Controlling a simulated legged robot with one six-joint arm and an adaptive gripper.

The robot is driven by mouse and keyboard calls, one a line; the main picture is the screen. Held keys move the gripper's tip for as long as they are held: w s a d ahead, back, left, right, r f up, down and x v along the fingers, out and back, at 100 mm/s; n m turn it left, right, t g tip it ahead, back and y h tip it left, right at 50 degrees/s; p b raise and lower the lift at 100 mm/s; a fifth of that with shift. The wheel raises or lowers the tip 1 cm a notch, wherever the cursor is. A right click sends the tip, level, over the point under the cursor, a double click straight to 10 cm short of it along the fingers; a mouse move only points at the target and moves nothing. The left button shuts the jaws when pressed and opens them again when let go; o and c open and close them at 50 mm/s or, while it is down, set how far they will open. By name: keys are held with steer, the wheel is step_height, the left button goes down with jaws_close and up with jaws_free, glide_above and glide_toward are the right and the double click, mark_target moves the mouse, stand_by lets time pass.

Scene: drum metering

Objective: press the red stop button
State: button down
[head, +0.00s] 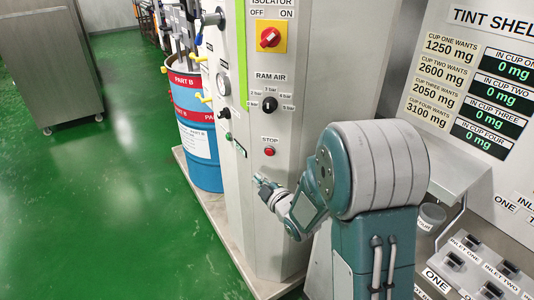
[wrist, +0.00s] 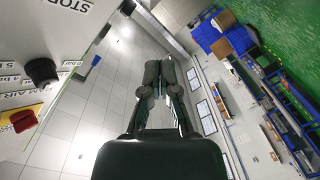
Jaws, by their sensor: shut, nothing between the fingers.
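The red stop button (head: 269,151) sits on the light grey cabinet front, under a STOP label and below the ram air knob (head: 269,104). The STOP label (wrist: 72,4) shows at the top left of that view, but the button itself is not visible there.
The yellow isolator plate with its red switch (head: 270,38) is above the knob. A blue drum (head: 200,152) stands left of the cabinet. At right are the tint shelf displays (head: 489,132) and inlet switches (head: 454,259). Green floor (head: 110,190) is open at left.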

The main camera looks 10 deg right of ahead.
mark_target(269, 152)
steer(key=w+d, duration=0.1)
steer(key=w, duration=0.1)
steer(key=w+d, duration=0.2)
steer(key=w, duration=0.1)
steer(key=w+d, duration=0.1)
steer(key=w, duration=0.1)
steer(key=shift+w+d, duration=0.25)
steer(key=shift+w, duration=0.15)
stand_by(1.2)
steer(key=shift+w+d+r, duration=0.1)
steer(key=shift+w+d, duration=0.15)
steer(key=shift+w, duration=0.1)
steer(key=shift+w+d, duration=0.15)
steer(key=shift+w, duration=0.2)
stand_by(0.8)
steer(key=shift+s, duration=0.1)
steer(key=shift+s+a, duration=0.4)
steer(key=shift+s, duration=0.25)
